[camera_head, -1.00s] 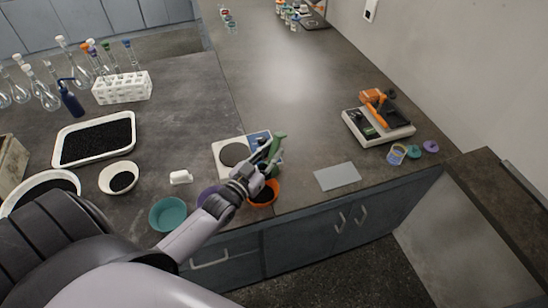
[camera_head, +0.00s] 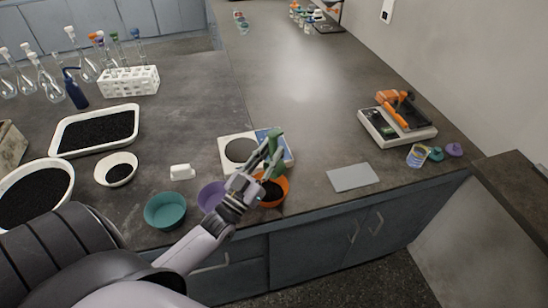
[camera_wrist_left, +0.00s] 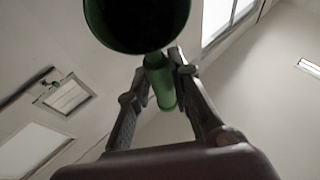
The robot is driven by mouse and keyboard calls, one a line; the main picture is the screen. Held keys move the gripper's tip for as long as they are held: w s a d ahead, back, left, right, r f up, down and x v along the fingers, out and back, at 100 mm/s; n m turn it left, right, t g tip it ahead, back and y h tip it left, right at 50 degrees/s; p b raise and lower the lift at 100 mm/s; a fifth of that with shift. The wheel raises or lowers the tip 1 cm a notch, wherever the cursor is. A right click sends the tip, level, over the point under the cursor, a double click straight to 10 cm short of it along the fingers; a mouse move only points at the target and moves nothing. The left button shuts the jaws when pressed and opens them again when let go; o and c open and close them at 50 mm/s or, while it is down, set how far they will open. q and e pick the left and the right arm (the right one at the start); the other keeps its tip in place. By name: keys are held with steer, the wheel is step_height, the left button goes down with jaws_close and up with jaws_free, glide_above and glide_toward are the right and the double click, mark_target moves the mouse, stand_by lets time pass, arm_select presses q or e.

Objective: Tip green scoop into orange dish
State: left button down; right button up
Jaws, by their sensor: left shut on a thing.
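The green scoop (camera_head: 275,147) is held by my left gripper (camera_head: 262,168). In the left wrist view, the fingers (camera_wrist_left: 164,92) are shut on the scoop's handle (camera_wrist_left: 160,84), and its round cup (camera_wrist_left: 140,22) is at the top, dark inside. I cannot tell whether material is left in it. The orange dish (camera_head: 284,197) stands near the bench's front edge, just below and right of the gripper in the head view, partly hidden by it. Dark granules show in the dish. My right gripper is out of view.
A balance (camera_head: 227,164) stands right behind the dish. A purple bowl (camera_head: 208,195) and a teal bowl (camera_head: 165,211) stand to its left. A white bowl (camera_head: 105,176) and a tray (camera_head: 135,119) hold black granules. Bench space right of the dish is clear up to a grey plate (camera_head: 352,177).

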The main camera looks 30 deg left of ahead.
arm_select(q)
steer(key=shift+s+a+f+n+t+y+b, duration=0.15)
steer(key=shift+s+t+b, duration=0.4)
steer(key=shift+b, duration=0.75)
steer(key=shift+s+a+f+n+t+y+b, duration=0.1)
steer(key=shift+s+n+t+b, duration=0.3)
steer(key=shift+b, duration=0.85)
steer(key=shift+s+a+f+n+t+y+b, duration=0.15)
steer(key=shift+s+t+b, duration=0.4)
steer(key=shift+t+b, duration=0.55)
steer(key=shift+r, duration=0.15)
steer(key=w+g+p, duration=0.1)
steer(key=p, duration=0.2)
steer(key=w+r+m+g+p, duration=0.1)
steer(key=p, duration=0.2)
steer(key=g+p, duration=0.1)
steer(key=p, duration=0.2)
steer(key=shift+w+d+r+g+h+p, duration=0.35)
steer(key=shift+w+h+p, duration=0.05)
steer(key=shift+w+m+g+p, duration=0.15)
steer(key=shift+m+g+p, duration=0.15)
steer(key=shift+p, duration=0.2)
steer(key=shift+f, duration=0.25)
